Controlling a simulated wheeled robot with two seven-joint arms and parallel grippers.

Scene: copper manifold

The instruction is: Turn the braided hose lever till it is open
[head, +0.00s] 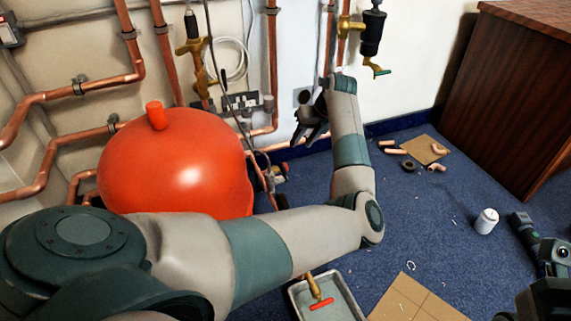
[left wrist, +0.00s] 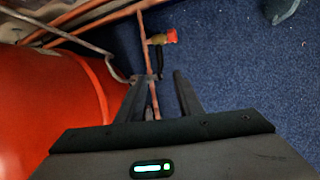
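A small brass valve with a red end (left wrist: 171,36) shows in the left wrist view, with a thin dark part hanging beside it that may be the lever. A grey hose (left wrist: 72,40) curves toward the same pipe. My left gripper (left wrist: 160,88) is open. A thin copper-coloured pipe shows between its fingers, touching neither as far as I can tell. It also shows in the head view (head: 305,128), near the wall.
Copper pipes (head: 75,90) run along the wall. A grey tray (head: 335,296), pipe fittings (head: 396,151) and a white pot (head: 486,221) are on the blue floor. A wooden cabinet (head: 505,95) stands at right.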

